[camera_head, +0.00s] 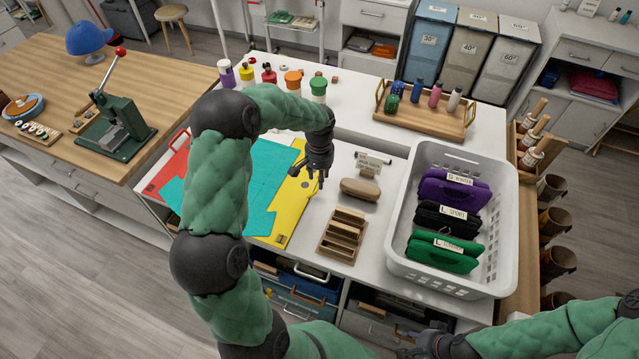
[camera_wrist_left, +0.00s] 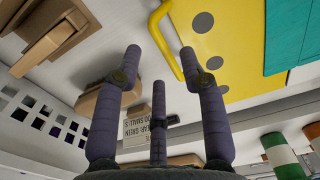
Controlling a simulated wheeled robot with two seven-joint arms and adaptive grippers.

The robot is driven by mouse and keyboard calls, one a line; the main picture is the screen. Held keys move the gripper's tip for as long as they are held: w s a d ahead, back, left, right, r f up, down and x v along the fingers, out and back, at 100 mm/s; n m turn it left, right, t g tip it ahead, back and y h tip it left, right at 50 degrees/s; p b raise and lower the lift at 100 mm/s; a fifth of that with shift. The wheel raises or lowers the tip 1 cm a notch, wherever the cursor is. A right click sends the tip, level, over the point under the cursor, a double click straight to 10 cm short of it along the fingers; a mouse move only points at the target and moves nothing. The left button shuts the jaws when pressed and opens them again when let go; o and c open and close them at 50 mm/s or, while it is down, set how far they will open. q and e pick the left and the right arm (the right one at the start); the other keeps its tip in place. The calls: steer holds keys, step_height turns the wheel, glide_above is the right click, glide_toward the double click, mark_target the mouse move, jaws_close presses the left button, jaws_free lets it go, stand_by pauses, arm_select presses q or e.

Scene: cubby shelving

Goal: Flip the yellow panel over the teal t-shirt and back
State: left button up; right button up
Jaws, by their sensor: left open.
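The yellow panel (camera_head: 285,225) lies flat on the white table, right of the teal t-shirt (camera_head: 262,195), which is spread out and partly hidden by my left arm. The t-shirt also shows at the upper right in the left wrist view (camera_wrist_left: 292,45). My left gripper (camera_head: 319,180) is open and empty, over the panel's right edge. In the left wrist view, the panel's yellow handle (camera_wrist_left: 161,42) appears between the spread fingertips; I cannot tell if they touch it. My right gripper (camera_head: 428,344) is low at the bottom edge, its fingers unclear.
A red panel (camera_head: 157,184) lies at the left. A wooden organizer (camera_head: 343,236), a brown block (camera_head: 360,189) and a small sign (camera_head: 373,160) stand right of the yellow panel. A white basket (camera_head: 402,202) holds folded garments. Several paint bottles stand behind.

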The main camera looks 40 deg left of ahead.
arm_select(q)
steer(key=shift+f, duration=1.65)
jaws_close()
